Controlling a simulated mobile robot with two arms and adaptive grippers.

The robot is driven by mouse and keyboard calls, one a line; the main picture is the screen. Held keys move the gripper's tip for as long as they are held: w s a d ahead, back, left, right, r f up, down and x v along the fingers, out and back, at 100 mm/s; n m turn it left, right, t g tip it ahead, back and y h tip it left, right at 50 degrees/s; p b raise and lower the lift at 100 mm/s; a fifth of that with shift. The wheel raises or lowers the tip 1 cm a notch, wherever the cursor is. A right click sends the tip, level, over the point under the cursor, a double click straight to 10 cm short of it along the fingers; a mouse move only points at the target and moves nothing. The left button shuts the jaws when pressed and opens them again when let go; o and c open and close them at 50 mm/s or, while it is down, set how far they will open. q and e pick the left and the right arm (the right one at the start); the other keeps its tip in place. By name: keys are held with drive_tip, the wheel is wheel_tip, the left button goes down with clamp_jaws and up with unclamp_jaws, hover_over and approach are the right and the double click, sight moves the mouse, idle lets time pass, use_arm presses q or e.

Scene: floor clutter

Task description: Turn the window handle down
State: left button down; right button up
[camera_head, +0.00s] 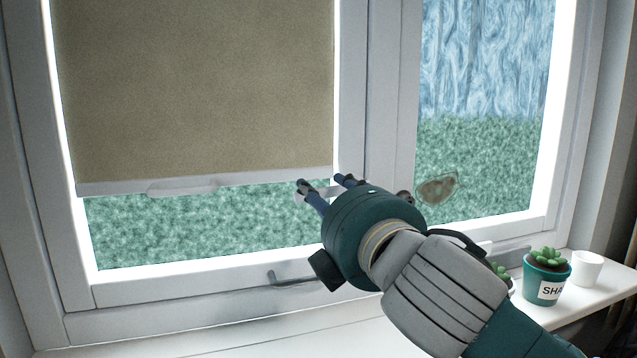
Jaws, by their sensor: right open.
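The window (200,285) has a white frame with two panes. A pale bar (322,192), which looks like the window handle, lies roughly level at the right edge of the left pane. It is partly hidden by my right gripper (324,184), whose dark fingers are open on either side of it. I cannot tell whether they touch it. The base of the handle is hidden behind the gripper. My left gripper is not in view.
A beige blind (195,85) covers the upper left pane, its bottom rail (120,187) close to my fingers. A grey catch (290,281) sits on the lower frame. A potted succulent (545,278) and a white cup (586,268) stand on the right sill.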

sight(321, 193)
drive_tip(key=x, duration=0.3)
drive_tip(key=shift+w+a+p, duration=0.1)
drive_tip(key=shift+w+p, duration=0.2)
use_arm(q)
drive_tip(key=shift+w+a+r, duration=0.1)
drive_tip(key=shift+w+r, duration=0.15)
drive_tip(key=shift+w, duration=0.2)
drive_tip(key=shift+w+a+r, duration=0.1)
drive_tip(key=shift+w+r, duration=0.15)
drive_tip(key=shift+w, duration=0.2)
use_arm(e)
drive_tip(key=shift+f, duration=0.1)
clamp_jaws()
